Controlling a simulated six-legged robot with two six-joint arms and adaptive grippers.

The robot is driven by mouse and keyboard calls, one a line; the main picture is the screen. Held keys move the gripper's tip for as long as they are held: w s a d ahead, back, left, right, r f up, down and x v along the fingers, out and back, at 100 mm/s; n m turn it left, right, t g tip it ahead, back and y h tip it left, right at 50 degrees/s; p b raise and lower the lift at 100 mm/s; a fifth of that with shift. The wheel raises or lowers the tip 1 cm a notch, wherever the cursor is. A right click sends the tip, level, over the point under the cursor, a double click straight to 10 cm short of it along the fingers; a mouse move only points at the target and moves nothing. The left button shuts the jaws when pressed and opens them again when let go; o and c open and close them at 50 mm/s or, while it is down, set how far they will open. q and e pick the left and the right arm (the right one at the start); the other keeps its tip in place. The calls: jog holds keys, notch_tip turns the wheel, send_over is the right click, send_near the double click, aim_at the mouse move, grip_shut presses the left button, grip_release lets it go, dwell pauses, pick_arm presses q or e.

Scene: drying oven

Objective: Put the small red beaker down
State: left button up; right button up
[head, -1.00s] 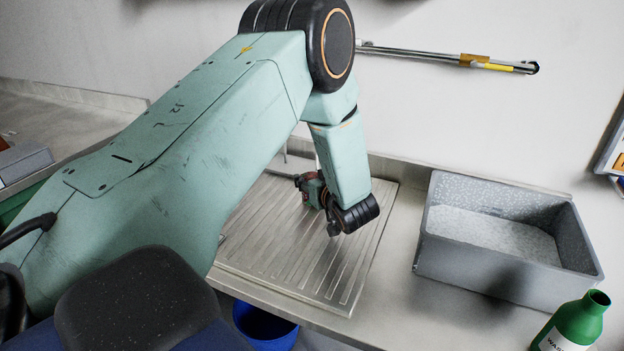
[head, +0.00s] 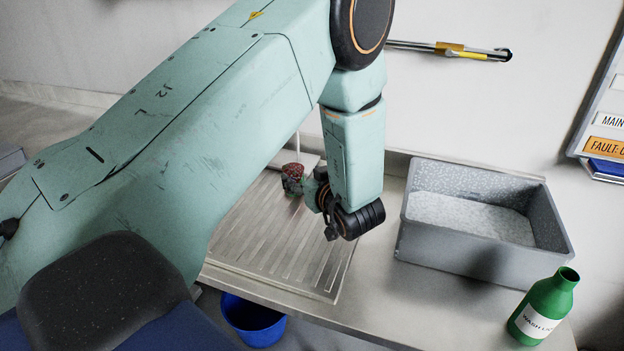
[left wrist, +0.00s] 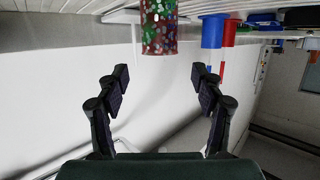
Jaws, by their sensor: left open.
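The small beaker (head: 292,180) is red with green and pale specks. In the head view it stands on the ribbed metal draining board (head: 280,250), near its back edge. My left gripper (head: 312,186) is just right of it, partly hidden by its own wrist. In the left wrist view the picture is turned over, and the beaker (left wrist: 159,28) shows at the top centre against the board. There my left gripper (left wrist: 160,82) has its two fingers spread wide and empty, with the beaker beyond the tips and apart from them. My right gripper is not in view.
A grey speckled bin (head: 480,250) with pale contents stands right of the board. A green wash bottle (head: 545,305) is at the front right of the counter. A blue bucket (head: 252,320) is below the counter edge. Bare counter (head: 375,255) lies between board and bin.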

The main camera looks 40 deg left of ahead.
pick_arm(q)
jog(key=v, duration=0.4)
jog(key=shift+s+d+r, duration=0.1)
jog(key=shift+s+d, duration=0.05)
jog(key=shift+d, duration=0.1)
dwell(0.3)
